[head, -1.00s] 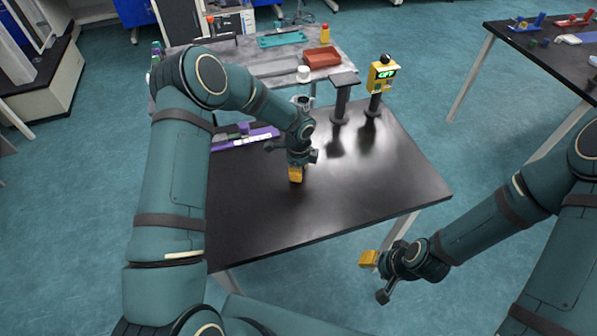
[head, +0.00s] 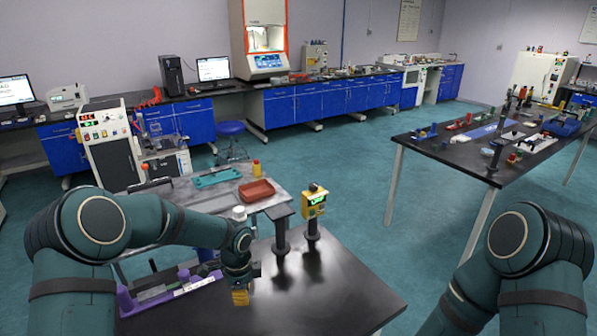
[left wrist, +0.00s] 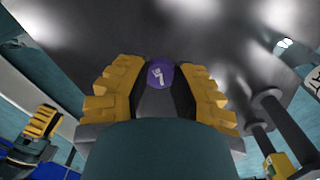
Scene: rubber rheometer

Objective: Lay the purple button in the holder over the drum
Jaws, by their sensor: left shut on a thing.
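My left gripper (head: 240,297) is low over the black table in front of me, its fingers pointing down. In the left wrist view, its yellow fingers (left wrist: 158,98) are shut on the purple button (left wrist: 160,74), a round disc with a white mark. The button is hidden in the head view. My right gripper's yellow fingers (left wrist: 38,122) show at the left of the left wrist view; I cannot tell whether they are open. In the head view only my right arm shows. I cannot make out the holder or the drum with certainty.
A purple rack (head: 172,294) lies left of my left gripper on the black table (head: 340,290). Two dark posts and a yellow device (head: 313,205) stand behind it. A grey table (head: 172,195) beyond bears a red tray (head: 257,191). Another black table (head: 460,158) stands right.

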